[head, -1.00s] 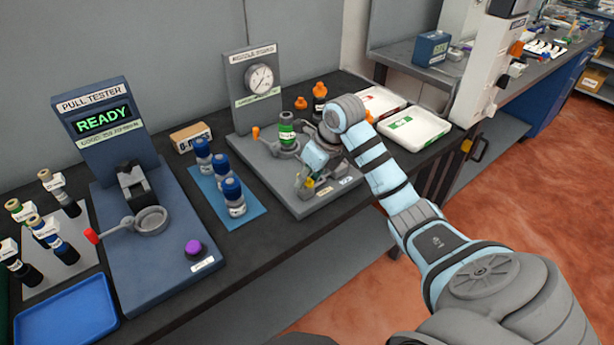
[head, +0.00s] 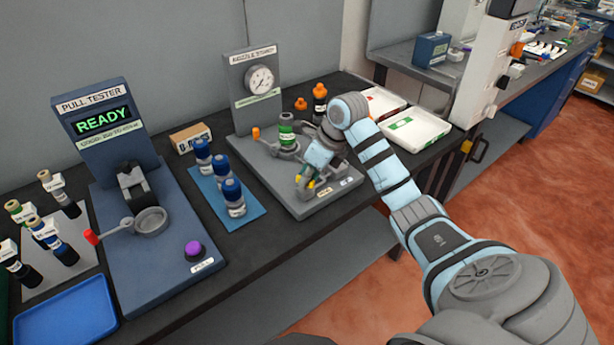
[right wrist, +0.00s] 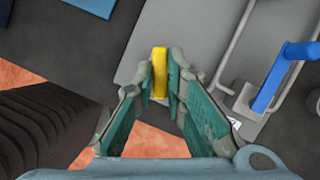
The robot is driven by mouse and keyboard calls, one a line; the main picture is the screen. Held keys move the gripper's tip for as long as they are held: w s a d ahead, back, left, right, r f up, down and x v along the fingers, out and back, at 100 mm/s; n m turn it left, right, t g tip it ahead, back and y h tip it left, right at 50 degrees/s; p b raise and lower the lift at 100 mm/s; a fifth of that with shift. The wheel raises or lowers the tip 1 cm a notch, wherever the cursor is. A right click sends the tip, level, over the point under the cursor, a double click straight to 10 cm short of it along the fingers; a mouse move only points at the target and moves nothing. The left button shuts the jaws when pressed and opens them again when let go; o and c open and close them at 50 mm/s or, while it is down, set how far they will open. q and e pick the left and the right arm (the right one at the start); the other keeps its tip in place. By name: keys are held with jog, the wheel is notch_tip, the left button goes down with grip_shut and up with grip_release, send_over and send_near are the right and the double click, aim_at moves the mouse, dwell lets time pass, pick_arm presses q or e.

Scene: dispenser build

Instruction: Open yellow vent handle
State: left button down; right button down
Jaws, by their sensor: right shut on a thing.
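The yellow vent handle (right wrist: 160,62) is a short upright bar in the right wrist view, between my right gripper's fingertips (right wrist: 160,86). Both fingers press on its sides. In the head view my right gripper (head: 306,186) is low over the front of the grey stand's base (head: 290,201). Only a small yellow patch of the handle (head: 312,183) shows there; my fingers and wrist hide the rest. My left gripper is in neither view.
A blue handle (right wrist: 285,76) stands to the right in the right wrist view. A green-banded bottle (head: 286,132) sits in the stand's holder, under a gauge (head: 260,79). Blue-capped bottles (head: 233,195) stand left of the stand. White trays (head: 414,130) lie behind my right arm.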

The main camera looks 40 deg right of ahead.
jog(key=n+y, duration=0.1)
jog(key=n, duration=0.2)
jog(key=shift+w+d, duration=0.1)
jog(key=n, duration=0.2)
jog(key=n+g+y, duration=0.1)
jog(key=n, duration=0.1)
jog(key=shift+w+g+b, duration=0.1)
jog(key=shift+g+b, duration=0.2)
jog(key=shift+b, duration=0.1)
jog(key=n+g, duration=0.1)
jog(key=n, duration=0.2)
jog(key=shift+w+r+n+y, duration=0.1)
jog(key=shift+n+y, duration=0.2)
jog(key=shift+d+n+g, duration=0.1)
jog(key=shift+n+g, duration=0.5)
jog(key=shift+n, duration=0.6)
jog(key=c, duration=1.6)
grip_release()
jog(key=shift+c, duration=0.2)
